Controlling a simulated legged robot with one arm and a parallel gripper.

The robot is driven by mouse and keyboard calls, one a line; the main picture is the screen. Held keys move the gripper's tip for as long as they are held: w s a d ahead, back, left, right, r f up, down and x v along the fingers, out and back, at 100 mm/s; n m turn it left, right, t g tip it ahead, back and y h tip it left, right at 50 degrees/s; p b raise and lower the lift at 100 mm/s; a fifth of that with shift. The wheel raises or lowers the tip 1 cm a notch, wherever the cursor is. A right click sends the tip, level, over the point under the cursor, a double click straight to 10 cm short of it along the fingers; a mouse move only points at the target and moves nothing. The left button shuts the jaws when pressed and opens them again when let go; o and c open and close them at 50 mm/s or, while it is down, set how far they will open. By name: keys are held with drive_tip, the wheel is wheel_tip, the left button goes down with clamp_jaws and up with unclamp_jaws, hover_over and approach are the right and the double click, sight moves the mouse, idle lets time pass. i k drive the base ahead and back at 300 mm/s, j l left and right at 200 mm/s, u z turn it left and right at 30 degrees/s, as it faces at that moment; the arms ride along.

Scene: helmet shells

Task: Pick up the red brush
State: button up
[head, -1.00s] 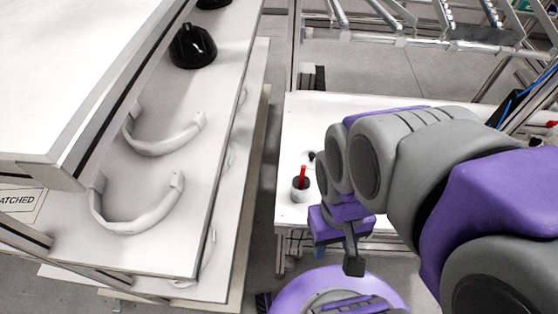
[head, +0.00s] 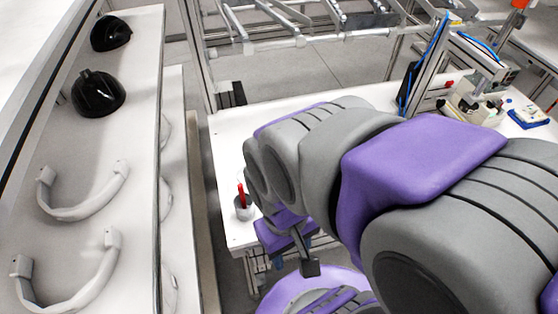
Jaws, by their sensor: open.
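The red brush (head: 241,193) stands upright in a small grey-white cup (head: 244,212) near the front left corner of the white table (head: 232,141). Only its red upper part shows; the lower end is hidden in the cup. My gripper (head: 309,266) is below and to the right of the cup in the picture, at the table's front edge, pointing down. It is open, and nothing shows between its fingers. My arm covers much of the table to the right of the cup.
A white shelf at the left holds black helmet shells (head: 98,94) and white curved parts (head: 84,200). A metal rack (head: 290,40) stands behind the table. A machine with blue cables (head: 478,85) is at the back right. A floor gap separates shelf and table.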

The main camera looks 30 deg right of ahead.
sight(241, 190)
drive_tip(key=l+z, duration=0.2)
drive_tip(key=z, duration=0.65)
drive_tip(key=j+z, duration=0.2)
drive_tip(key=z, duration=0.25)
drive_tip(key=k+j+u, duration=0.1)
drive_tip(key=u, duration=0.3)
drive_tip(key=j+u, duration=0.4)
drive_tip(key=l+u, duration=0.2)
drive_tip(key=l, duration=0.4)
drive_tip(key=l+u, duration=0.15)
drive_tip(key=l, duration=0.45)
drive_tip(key=k+l+u, duration=0.2)
drive_tip(key=l, duration=0.4)
drive_tip(key=l+u, duration=0.2)
drive_tip(key=l, duration=0.4)
drive_tip(key=k, duration=0.05)
